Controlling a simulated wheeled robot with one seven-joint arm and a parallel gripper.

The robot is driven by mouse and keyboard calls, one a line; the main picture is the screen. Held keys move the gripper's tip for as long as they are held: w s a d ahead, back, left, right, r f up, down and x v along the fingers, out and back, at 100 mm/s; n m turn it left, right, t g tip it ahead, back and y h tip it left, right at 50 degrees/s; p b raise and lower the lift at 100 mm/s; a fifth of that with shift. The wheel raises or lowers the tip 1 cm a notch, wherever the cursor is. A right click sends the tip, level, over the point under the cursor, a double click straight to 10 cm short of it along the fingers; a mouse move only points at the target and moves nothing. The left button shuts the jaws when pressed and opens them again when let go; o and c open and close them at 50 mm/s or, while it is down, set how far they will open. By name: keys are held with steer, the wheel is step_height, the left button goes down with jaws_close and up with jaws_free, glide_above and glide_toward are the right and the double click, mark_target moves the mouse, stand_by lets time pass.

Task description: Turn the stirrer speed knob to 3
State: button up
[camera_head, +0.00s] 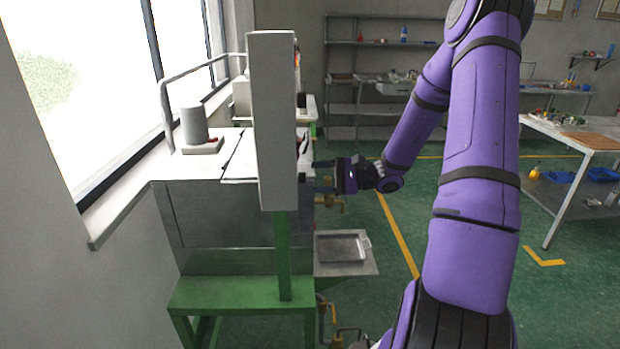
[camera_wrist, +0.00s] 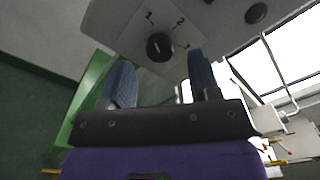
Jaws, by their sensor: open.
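The stirrer speed knob (camera_wrist: 160,47) is a round black knob on a grey panel (camera_wrist: 118,22) in the wrist view. Marks 1, 2 and 3 are printed around it; I cannot make out clearly where its pointer stands. My gripper (camera_wrist: 163,72) is open, its two blue-grey fingers on either side of the knob's line and apart from it in the picture. I cannot tell how far the tips are from the panel. In the head view my gripper (camera_head: 322,176) is at the right side of the upright grey control box (camera_head: 270,120), whose knob face is turned away and hidden.
Another round dark control (camera_wrist: 256,13) is on the panel. The machine stands on a green frame (camera_head: 240,293) by the window. A metal tray (camera_head: 345,248) juts out below my gripper. A workbench (camera_head: 575,140) is at the right; the floor between is clear.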

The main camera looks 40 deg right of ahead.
mark_target(302, 177)
steer(key=shift+x, duration=1.3)
steer(key=shift+c, duration=0.3)
steer(key=c, duration=0.9)
steer(key=m, duration=2.3)
steer(key=shift+m, duration=0.4)
